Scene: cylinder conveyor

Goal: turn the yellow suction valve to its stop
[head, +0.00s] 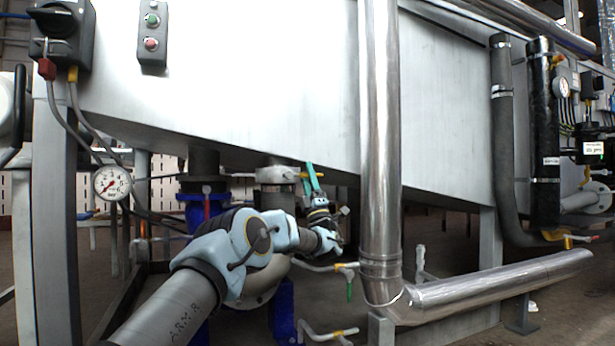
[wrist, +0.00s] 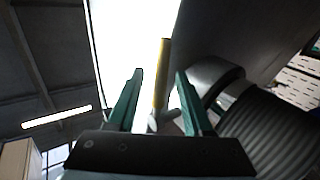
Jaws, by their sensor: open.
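The yellow suction valve handle (wrist: 162,75) shows in the wrist view as a narrow upright bar, rising from a pale metal stem. My gripper (wrist: 160,85) is open, with one teal finger on each side of the handle in that view. A gap shows on both sides, and I see no contact; how deep the handle sits between the fingers is hard to tell. In the head view my gripper (head: 312,178) points up under the sloping tank, beside a grey pipe stub, and a small part of the yellow handle (head: 304,175) shows by the fingers.
The sloping metal tank (head: 250,85) hangs just above my gripper. A shiny vertical pipe (head: 380,150) stands to its right. A pressure gauge (head: 112,183) is at left. A ribbed hose (wrist: 265,135) is close at right in the wrist view.

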